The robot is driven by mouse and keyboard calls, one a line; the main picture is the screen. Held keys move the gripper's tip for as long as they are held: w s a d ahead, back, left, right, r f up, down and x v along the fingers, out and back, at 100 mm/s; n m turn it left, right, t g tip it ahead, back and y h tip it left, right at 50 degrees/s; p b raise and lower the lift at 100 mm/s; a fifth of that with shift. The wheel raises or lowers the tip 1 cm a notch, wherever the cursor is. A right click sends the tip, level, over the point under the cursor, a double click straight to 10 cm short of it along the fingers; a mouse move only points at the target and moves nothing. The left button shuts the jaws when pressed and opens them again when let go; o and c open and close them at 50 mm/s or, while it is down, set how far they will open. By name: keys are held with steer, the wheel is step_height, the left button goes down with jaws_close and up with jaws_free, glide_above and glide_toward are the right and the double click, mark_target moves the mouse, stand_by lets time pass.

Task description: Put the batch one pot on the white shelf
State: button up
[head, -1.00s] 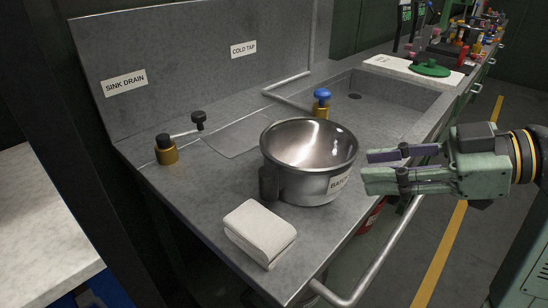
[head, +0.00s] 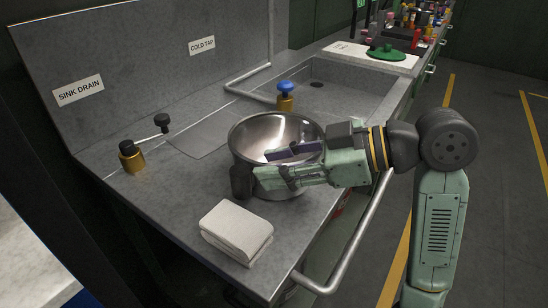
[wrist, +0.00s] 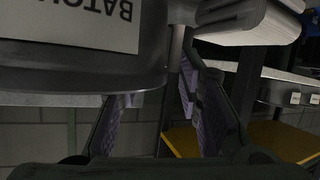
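The steel pot (head: 262,132) stands upright on the grey counter, its dark handle (head: 242,181) on the front left side. In the wrist view the pot (wrist: 70,70) fills the upper left, with an upside-down label reading "BATC" and a cut-off rest, so the batch number is not readable. My gripper (head: 264,166) is open in front of the pot, its fingers pointing left toward the handle. The handle is not clearly between the fingers, and I cannot tell whether they touch the pot. A pale surface (head: 25,240) at the left edge may be the white shelf.
A folded white cloth (head: 236,231) lies on the counter in front of the pot. A brass valve with a black knob (head: 131,158) is at left; a blue-knobbed tap (head: 285,94) stands behind the pot. A rail (head: 350,240) runs along the counter's front edge.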

steer(key=shift+w+a+f, duration=0.1)
steer(key=shift+a+f, duration=0.05)
steer(key=shift+a, duration=0.25)
jaws_close()
stand_by(0.9)
